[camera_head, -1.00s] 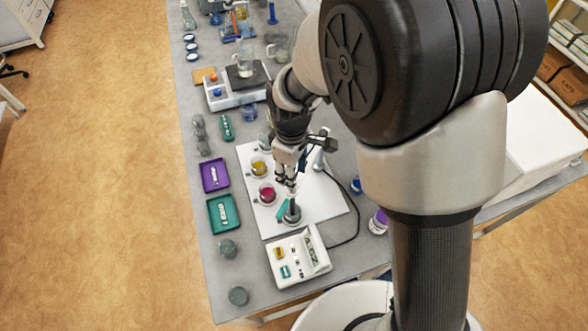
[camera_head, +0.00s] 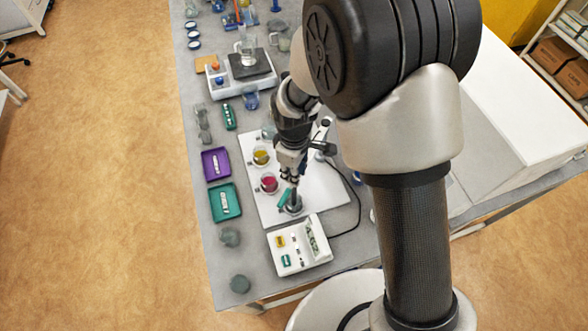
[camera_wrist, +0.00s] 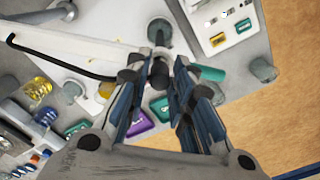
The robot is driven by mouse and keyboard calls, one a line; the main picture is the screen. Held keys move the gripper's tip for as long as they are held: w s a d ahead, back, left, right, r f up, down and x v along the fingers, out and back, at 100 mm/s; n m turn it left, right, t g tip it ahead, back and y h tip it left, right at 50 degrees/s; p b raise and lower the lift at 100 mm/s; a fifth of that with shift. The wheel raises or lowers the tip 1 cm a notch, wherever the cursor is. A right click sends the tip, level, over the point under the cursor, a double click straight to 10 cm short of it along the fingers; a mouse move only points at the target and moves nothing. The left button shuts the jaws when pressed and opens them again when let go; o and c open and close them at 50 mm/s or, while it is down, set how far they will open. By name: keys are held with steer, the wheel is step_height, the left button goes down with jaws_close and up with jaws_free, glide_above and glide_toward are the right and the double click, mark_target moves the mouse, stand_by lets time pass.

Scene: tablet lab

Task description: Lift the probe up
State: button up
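My gripper (camera_head: 291,178) points down over the white board, just above a round grey holder (camera_head: 295,206) with a teal piece (camera_head: 284,198) beside it. The holder also shows in the wrist view (camera_wrist: 160,31), beyond my fingertips (camera_wrist: 163,70). A small dark grey part, which seems to be the top of the probe (camera_wrist: 160,75), shows between the fingers. The fingers stand a little apart there; whether they touch it is unclear. The black cable (camera_wrist: 62,63) runs behind the left finger. The probe's lower part is hidden.
The white meter box (camera_head: 301,246) stands in front of the holder. Beakers with red (camera_head: 269,183) and yellow (camera_head: 261,156) liquid stand behind it. Green (camera_head: 225,203) and purple (camera_head: 216,163) trays lie left.

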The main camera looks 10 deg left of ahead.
jaws_close()
stand_by(0.3)
step_height(320, 180, up, 8)
steer(key=p, duration=0.3)
steer(key=shift+f+p, duration=0.15)
steer(key=shift+p, duration=0.15)
steer(key=shift+r, duration=0.2)
steer(key=shift+w+a, duration=0.1)
steer(key=shift+w, duration=0.1)
jaws_free()
steer(key=o, duration=0.4)
steer(key=shift+s+f, duration=0.1)
steer(key=shift+s, duration=0.05)
steer(key=shift+o, duration=0.2)
